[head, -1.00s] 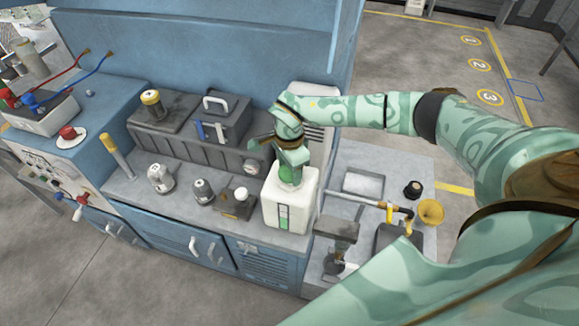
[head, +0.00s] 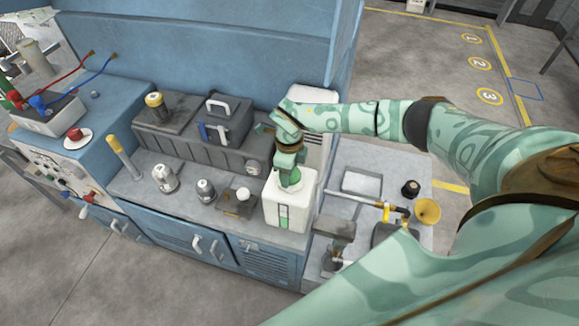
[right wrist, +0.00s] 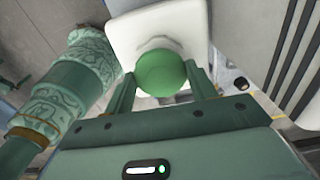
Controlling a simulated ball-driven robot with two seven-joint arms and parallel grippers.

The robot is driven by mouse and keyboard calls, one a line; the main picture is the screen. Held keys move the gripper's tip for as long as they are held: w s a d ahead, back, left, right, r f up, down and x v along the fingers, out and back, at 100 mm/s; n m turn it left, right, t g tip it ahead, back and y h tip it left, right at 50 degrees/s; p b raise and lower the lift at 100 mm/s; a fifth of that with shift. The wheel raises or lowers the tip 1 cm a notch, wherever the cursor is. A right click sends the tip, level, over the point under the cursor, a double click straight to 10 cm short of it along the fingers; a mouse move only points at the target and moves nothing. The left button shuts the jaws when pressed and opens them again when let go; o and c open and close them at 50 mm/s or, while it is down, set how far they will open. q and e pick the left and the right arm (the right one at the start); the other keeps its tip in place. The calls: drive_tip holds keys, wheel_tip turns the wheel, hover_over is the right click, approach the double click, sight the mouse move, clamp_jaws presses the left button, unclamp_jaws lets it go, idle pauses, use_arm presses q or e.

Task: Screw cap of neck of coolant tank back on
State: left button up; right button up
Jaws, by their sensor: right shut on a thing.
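The white coolant tank (head: 288,212) stands upright on the bench at its right end, with a green level strip on its front. The green cap (right wrist: 163,74) sits at the white neck on top of the tank (right wrist: 130,35) in the right wrist view. My right gripper (head: 289,180) points down at the tank's top and is shut on the cap, one finger on each side of it. In the head view the gripper mostly hides the cap (head: 291,187). Whether the threads are engaged cannot be seen. My left gripper is not in view.
A dark battery-like box (head: 222,122) stands behind the tank's left. Several small fittings, including a grey one (head: 206,190) and a white-knobbed block (head: 241,200), stand to its left. A lower grey table at right holds a yellow funnel (head: 428,211) and a tray (head: 361,184).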

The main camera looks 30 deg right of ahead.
drive_tip(key=shift+m, duration=0.3)
drive_tip(key=m+p, duration=0.1)
drive_tip(key=m, duration=0.1)
drive_tip(key=shift+r+m, duration=0.15)
drive_tip(key=shift+m, duration=0.15)
drive_tip(key=shift+m+p, duration=0.45)
drive_tip(key=shift+m, duration=0.55)
drive_tip(key=shift+f, duration=0.2)
